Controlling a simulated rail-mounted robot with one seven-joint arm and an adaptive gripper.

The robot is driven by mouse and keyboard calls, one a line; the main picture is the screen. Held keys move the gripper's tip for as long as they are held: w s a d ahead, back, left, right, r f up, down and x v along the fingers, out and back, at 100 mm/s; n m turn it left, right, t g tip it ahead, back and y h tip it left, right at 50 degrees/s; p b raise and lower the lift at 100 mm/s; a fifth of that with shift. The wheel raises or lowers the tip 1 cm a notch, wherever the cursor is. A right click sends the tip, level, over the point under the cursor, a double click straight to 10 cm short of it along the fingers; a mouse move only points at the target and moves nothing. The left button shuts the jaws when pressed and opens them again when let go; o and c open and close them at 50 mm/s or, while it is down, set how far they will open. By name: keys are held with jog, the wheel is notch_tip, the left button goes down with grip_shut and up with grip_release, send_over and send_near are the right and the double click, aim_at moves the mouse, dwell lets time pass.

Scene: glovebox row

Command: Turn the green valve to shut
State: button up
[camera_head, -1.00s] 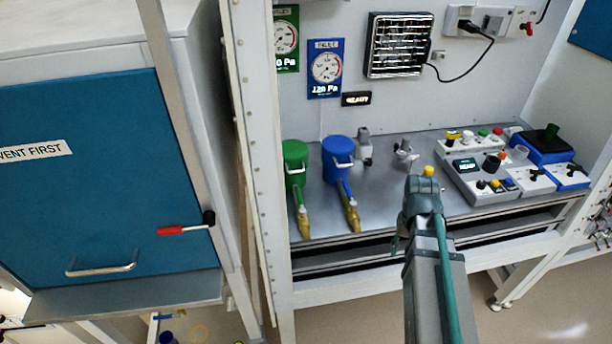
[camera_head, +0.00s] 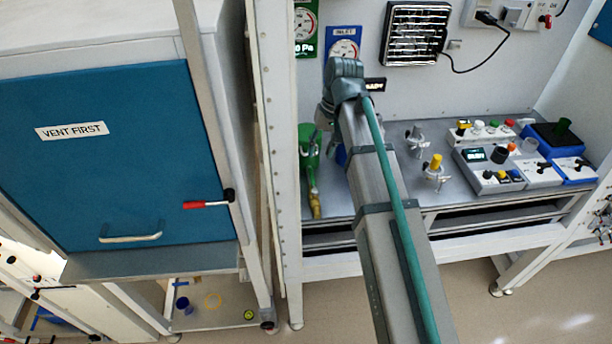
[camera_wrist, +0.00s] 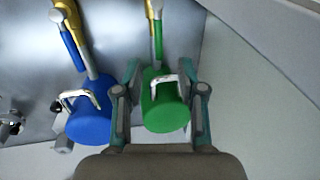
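The green valve set, a green cylinder (camera_head: 308,150) with a brass-coloured fitting (camera_head: 315,205) below it, stands at the left of the steel bench. In the wrist view the green cylinder (camera_wrist: 166,112) carries a white bent handle (camera_wrist: 163,82) and a green lever (camera_wrist: 158,42) runs away from it. My gripper (camera_wrist: 161,70) is open, with one finger on each side of the green cylinder and its lever. I cannot tell whether either finger touches. In the head view my arm hides most of the gripper.
A matching blue cylinder (camera_wrist: 88,118) with a blue lever stands close to the left in the wrist view. A white frame post (camera_head: 275,170) rises just left of the green set in the head view. Control boxes (camera_head: 500,165) fill the bench's right end.

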aim_at(313, 179)
jog(key=shift+s+a+f+p, duration=0.1)
jog(key=shift+a+f+p, duration=0.3)
jog(key=shift+f, duration=1.3)
jog(key=shift+s+a+f+p, duration=0.15)
jog(key=shift+f+p, duration=0.35)
jog(key=shift+f, duration=1.2)
jog(key=shift+w+a+f+p, duration=0.1)
jog(key=shift+a+f+p, duration=0.3)
jog(key=shift+f, duration=1.3)
jog(key=shift+d, duration=0.1)
grip_shut()
